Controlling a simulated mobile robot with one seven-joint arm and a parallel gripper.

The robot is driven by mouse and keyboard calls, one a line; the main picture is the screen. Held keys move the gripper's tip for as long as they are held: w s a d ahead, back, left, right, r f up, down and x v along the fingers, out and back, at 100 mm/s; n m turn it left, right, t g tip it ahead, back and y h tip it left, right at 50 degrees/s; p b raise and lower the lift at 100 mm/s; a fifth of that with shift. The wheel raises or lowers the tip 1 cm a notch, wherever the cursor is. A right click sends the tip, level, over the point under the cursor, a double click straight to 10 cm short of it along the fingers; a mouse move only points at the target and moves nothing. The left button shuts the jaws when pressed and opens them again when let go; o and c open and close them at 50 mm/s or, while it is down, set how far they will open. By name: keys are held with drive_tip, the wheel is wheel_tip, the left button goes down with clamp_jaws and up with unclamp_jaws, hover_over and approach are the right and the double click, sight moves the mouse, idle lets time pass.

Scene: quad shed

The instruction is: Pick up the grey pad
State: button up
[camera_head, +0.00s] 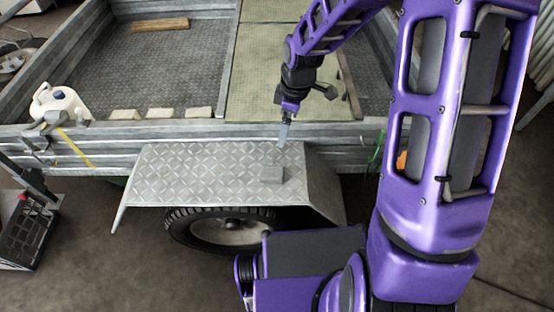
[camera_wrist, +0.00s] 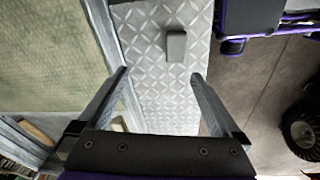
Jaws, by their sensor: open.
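The grey pad (camera_head: 272,174) is a small block lying on the checkered metal fender (camera_head: 180,175) of the trailer, towards its right end. In the wrist view the grey pad (camera_wrist: 176,46) lies on the diamond-plate surface (camera_wrist: 160,90), ahead of the fingertips and a little right of the midline between them. My gripper (camera_head: 283,138) hangs above the fender's back edge, behind the pad and apart from it. In the wrist view my gripper (camera_wrist: 160,72) has its two fingers spread wide, with nothing between them.
The trailer side wall (camera_head: 330,132) rises behind the fender. A wheel (camera_head: 222,230) sits under it. A white jug (camera_head: 58,102) stands at the left on the trailer edge, and a black crate (camera_head: 28,232) is on the floor. The rest of the fender top is clear.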

wheel_tip(320, 180, down, 2)
drive_tip(key=s+a+f+n, duration=0.1)
drive_tip(key=s+n, duration=0.1)
drive_tip(key=b, duration=0.3)
hover_over(272, 171)
drive_tip(key=d, duration=0.1)
drive_tip(key=shift+g, duration=0.4)
wheel_tip(272, 171, down, 9)
drive_tip(key=shift+d+f, duration=0.1)
drive_tip(key=shift+m, duration=0.3)
drive_tip(key=shift+a+f+b, duration=0.2)
drive_tip(key=shift+f, duration=0.8)
drive_tip(key=shift+a+f+b, duration=0.2)
drive_tip(key=shift+a+f, duration=0.05)
drive_tip(key=shift+f, duration=0.75)
drive_tip(key=shift+a+f+b, duration=0.2)
drive_tip(key=shift+f, duration=0.8)
drive_tip(key=c, duration=1.4)
drive_tip(key=shift+r, duration=0.1)
wheel_tip(272, 171, up, 10)
drive_tip(key=shift+f+p, duration=0.1)
drive_tip(key=shift+p, duration=1)
